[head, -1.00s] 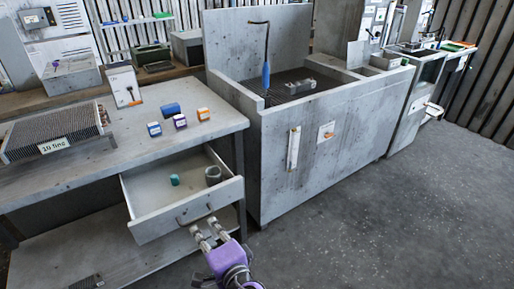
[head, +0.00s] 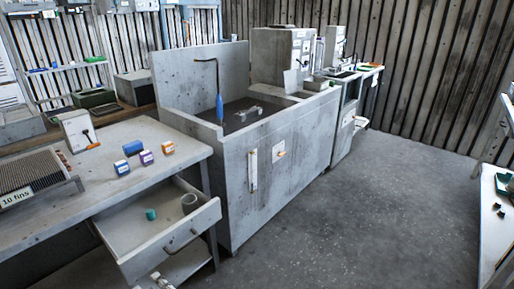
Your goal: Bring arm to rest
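The drawer (head: 135,252) under the left workbench is pulled open, with its handle (head: 181,241) on the front panel. A small teal piece (head: 151,214) and a grey cylinder (head: 189,202) are inside it. The pale fingertips of one gripper, apparently my right (head: 160,281), just enter at the bottom edge, below the drawer front. The rest of that gripper is cut off, so its opening is hidden, and nothing held shows. My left gripper is not in view.
The workbench (head: 60,215) carries small blue, purple and orange boxes and a finned block (head: 30,180). A concrete basin unit (head: 235,190) stands beside it. Open floor (head: 350,200) lies to the right, up to a white table (head: 492,230) at the right edge.

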